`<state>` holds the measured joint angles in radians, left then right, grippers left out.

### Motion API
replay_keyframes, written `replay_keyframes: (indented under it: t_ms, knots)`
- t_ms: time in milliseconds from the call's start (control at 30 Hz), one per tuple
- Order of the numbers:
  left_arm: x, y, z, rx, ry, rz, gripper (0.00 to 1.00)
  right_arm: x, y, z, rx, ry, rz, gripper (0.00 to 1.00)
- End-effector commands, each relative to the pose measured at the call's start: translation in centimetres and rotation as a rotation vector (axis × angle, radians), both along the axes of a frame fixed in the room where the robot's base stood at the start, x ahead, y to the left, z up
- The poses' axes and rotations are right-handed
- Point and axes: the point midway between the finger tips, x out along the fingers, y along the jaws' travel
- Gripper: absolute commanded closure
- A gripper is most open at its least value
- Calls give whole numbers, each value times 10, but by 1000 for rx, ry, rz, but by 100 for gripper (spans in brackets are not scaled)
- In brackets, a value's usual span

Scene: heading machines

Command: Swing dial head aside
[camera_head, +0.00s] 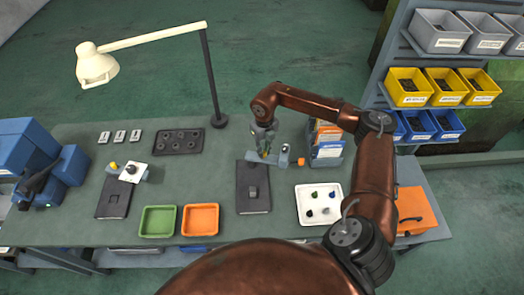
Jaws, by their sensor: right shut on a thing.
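A blue-grey dial head (282,160) with an orange knob at its right end sits at the back of a dark base plate (245,204) in the middle of the bench. My right gripper (266,152) reaches down from above onto the left part of this head and is shut on it; the fingers hide the exact contact. The head reaches to the right past the plate's edge. A small block (253,192) on the plate is uncovered. My left gripper is not in view.
At left stands another dark plate (114,198) with a white-faced device. Green (158,221) and orange (200,219) trays lie at the front, a white tray (320,216) with small parts at right.

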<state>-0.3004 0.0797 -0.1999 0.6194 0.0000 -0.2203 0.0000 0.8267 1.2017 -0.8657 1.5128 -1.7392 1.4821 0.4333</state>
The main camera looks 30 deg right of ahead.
Motion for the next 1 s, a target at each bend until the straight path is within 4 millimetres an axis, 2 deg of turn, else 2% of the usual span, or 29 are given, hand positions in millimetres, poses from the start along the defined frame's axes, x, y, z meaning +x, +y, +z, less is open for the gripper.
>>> replay_keyframes:
  t_ms: [100,133,367,733,867,1000]
  knots:
    - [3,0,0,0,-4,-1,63,1,-1,1,-3,-2,-1,100]
    - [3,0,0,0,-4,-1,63,1,-1,1,-3,-2,-1,84]
    - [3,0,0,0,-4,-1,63,1,0,1,-3,-1,-1,68]
    - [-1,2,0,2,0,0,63,2,0,6,-2,-2,-1,67]
    - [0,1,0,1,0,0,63,2,0,25,-3,-5,0,67]
    - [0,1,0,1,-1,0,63,2,0,54,-3,-5,-1,67]
